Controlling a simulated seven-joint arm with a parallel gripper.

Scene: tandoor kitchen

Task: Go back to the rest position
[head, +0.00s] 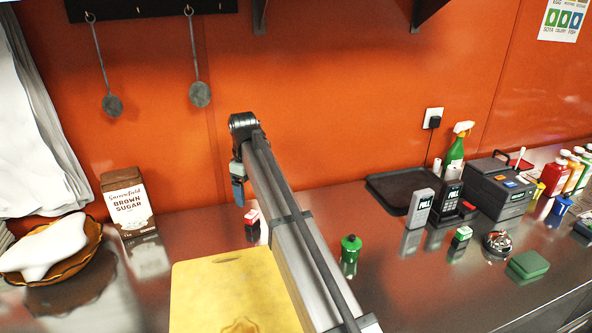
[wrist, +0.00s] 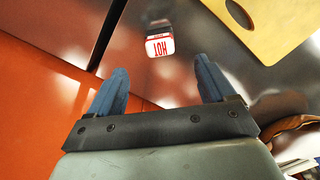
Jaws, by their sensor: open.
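My gripper (wrist: 160,90) is open in the wrist view, its two blue fingers wide apart with nothing between them. In the head view my gripper (head: 238,192) hangs above the back of the steel counter, near the orange wall. A small red and white box marked HOT (wrist: 160,47) stands on the counter beyond the fingertips, apart from them. The same box also shows in the head view (head: 252,217), just below and right of the gripper.
A yellow cutting board (head: 215,285) lies at the front. A brown sugar carton (head: 127,203) and a bowl (head: 85,250) stand left. A green bottle (head: 350,249), a black tray (head: 385,190) and a card terminal (head: 420,207) are right. Two ladles (head: 199,93) hang on the wall.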

